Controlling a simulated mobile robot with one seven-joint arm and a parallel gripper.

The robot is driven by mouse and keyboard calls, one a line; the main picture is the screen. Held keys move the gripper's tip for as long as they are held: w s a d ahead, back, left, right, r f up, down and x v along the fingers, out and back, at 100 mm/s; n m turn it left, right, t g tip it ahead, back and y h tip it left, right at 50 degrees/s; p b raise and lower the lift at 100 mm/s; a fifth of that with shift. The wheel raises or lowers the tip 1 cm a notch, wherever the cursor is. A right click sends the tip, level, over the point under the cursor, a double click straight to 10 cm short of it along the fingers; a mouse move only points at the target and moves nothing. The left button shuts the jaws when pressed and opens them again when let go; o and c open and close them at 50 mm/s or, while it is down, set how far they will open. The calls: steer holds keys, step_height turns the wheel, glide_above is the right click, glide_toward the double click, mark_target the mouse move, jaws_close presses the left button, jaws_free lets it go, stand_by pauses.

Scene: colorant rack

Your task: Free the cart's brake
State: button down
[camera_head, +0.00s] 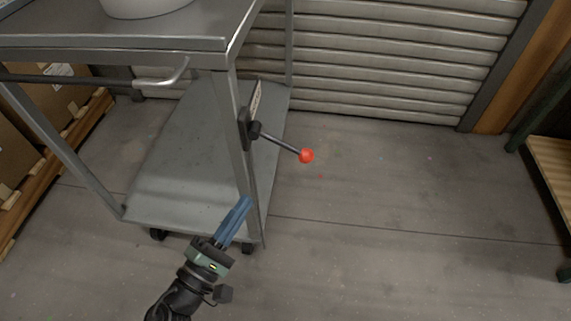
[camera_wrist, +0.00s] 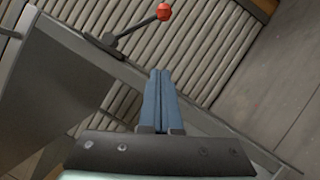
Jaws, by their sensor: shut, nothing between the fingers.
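The cart (camera_head: 172,152) is grey metal, with a top deck, a lower shelf and upright legs on casters. Its brake lever (camera_head: 283,144) is a dark rod with a red ball knob (camera_head: 306,155), pivoting on a dark bracket on the right front leg. The lever slopes down to the right in the head view. The lever (camera_wrist: 137,27) and red knob (camera_wrist: 164,11) also show at the top of the wrist view. My gripper (camera_head: 245,203) has blue fingers, shut and empty. It is below and left of the knob in the head view, near the cart leg, apart from the lever.
A ribbed shutter (camera_head: 385,60) stands behind the cart. Cardboard boxes on a pallet (camera_head: 50,180) are at the left. A wooden-topped bench (camera_head: 555,160) is at the far right. The floor (camera_head: 400,220) right of the lever is clear.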

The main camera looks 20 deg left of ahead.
mark_target(284, 144)
steer(key=shift+w, duration=0.1)
steer(key=w+d+r+b, duration=0.1)
steer(key=w+d+r, duration=0.1)
steer(key=w, duration=0.3)
steer(key=w+d+r+b, duration=0.1)
steer(key=w+d+r, duration=0.1)
steer(key=w, duration=0.2)
steer(key=shift+w+d, duration=0.4)
